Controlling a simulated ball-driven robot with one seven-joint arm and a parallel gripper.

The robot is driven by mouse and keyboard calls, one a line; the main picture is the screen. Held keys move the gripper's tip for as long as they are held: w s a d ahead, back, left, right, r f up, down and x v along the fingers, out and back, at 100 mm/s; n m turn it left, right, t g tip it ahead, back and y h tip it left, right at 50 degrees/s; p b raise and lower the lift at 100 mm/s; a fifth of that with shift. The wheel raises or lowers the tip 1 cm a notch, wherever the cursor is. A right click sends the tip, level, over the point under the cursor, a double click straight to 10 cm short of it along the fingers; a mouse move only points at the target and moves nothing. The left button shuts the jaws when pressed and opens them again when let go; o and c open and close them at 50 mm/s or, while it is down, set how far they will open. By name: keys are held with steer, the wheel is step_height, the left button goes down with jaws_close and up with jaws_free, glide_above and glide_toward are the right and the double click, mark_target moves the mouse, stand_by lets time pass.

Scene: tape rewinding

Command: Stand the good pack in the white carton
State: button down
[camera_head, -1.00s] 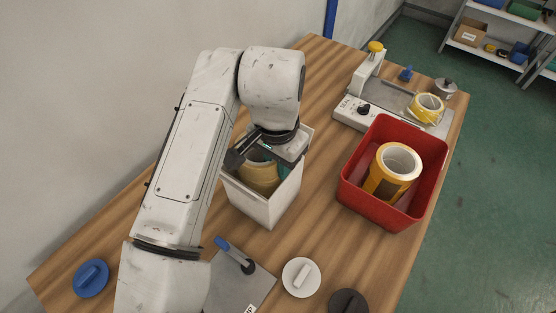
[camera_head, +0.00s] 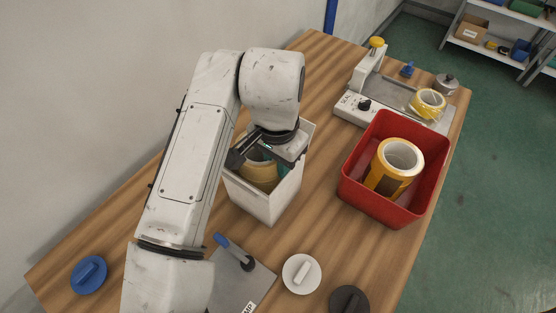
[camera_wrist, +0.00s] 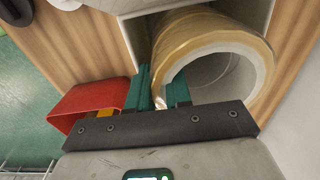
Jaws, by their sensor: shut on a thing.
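The white carton (camera_head: 262,204) stands open on the wooden table, and its wall also shows in the wrist view (camera_wrist: 136,40). A tan tape pack (camera_head: 258,176) with a white core is inside the carton, its open end facing up. In the wrist view the pack (camera_wrist: 203,28) fills much of the carton mouth. My gripper (camera_wrist: 162,90) is shut on the pack's wall, one teal finger on the outside and one in the core. The pack's lower end is hidden, so I cannot tell whether it touches the carton floor.
A red bin (camera_head: 432,165) at right holds a yellow pack (camera_head: 386,182) with dark patches. Behind it, a grey-white machine (camera_head: 360,108) bears a tangled yellow roll (camera_head: 429,101). Blue (camera_head: 89,275), white (camera_head: 301,274) and black (camera_head: 349,301) handled discs lie in front, near a grey plate (camera_head: 238,284).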

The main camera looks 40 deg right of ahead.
steer(key=shift+f, duration=0.2)
steer(key=c, duration=1)
jaws_free()
steer(key=shift+o, duration=0.2)
steer(key=shift+o, duration=1)
steer(key=shift+r+p, duration=2.95)
steer(key=shift+r, duration=0.55)
